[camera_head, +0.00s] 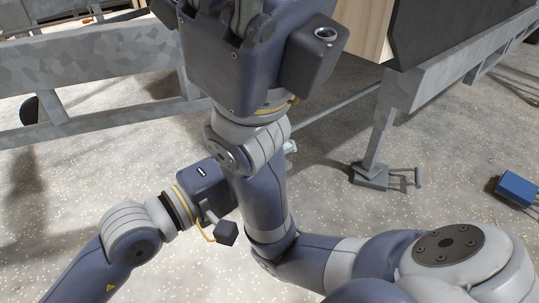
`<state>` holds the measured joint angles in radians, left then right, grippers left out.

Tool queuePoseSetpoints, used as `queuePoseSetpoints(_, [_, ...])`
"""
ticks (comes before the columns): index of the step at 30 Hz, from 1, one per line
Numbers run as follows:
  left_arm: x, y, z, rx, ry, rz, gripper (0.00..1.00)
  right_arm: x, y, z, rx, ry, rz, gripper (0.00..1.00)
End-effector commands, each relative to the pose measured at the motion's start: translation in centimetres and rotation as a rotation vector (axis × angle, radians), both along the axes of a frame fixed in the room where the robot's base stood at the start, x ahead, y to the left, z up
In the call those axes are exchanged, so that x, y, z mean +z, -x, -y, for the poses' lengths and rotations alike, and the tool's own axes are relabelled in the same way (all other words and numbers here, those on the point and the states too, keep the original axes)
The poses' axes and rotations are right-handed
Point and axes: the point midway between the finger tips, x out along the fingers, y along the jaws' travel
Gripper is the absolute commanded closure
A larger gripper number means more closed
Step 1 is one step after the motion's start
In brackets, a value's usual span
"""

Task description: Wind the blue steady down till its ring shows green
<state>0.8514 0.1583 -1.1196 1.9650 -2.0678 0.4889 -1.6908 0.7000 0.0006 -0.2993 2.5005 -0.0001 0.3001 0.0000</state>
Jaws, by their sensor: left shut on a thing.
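My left gripper (289,148) comes in from the lower left, and its jaws are mostly hidden behind my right arm. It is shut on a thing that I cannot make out. My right gripper (240,18) is raised at the top of the view. Its fingers are cut off by the top edge, so I cannot tell whether they are open. No clearly blue steady or green ring shows. A grey leg (382,135) with a foot plate (370,178) stands under the trailer frame, with a small bar beside the foot.
The galvanised trailer frame (90,65) runs across the upper left, and a grey rail (440,75) runs along the upper right. A wooden panel (358,28) stands above. A blue box (517,188) lies on the floor at the right. The speckled floor (330,205) between is clear.

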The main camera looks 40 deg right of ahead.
Motion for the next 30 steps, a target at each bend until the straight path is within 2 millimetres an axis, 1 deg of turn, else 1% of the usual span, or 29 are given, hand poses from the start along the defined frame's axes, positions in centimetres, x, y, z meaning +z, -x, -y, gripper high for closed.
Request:
queuePoseSetpoints(13, [0.0, 0.1, 0.0, -0.003, 0.0, 0.01, 1.0, -0.1, 0.0, 0.0, 0.0, 0.0, -0.001, 0.68])
queuePoseSetpoints(14, [0.0, 0.1, 0.0, -0.002, 0.0, 0.01, 0.7, -0.1, 0.0, 0.0, 0.001, 0.001, -0.001, 0.68])
queuePoseSetpoints(15, [0.0, 0.1, 0.0, -0.002, 0.0, 0.01, 0.61, -0.1, 0.0, 0.0, 0.001, 0.001, -0.001, 0.68])
queuePoseSetpoints(16, [0.0, 0.1, 0.0, -0.002, 0.0, 0.01, 0.55, -0.1, 0.0, 0.0, 0.001, 0.001, -0.001, 0.68])
queuePoseSetpoints(26, [0.0, 0.0, -0.1, 0.0, 0.0, 0.01, 0.55, -0.1, -0.2, 0.0, 0.002, -0.001, -0.005, 0.68])
queuePoseSetpoints(30, [-0.1, -0.1, -1.0, 0.001, 0.0, 0.01, 0.55, -0.1, -0.1, 0.0, 0.002, 0.0, -0.004, 0.68])
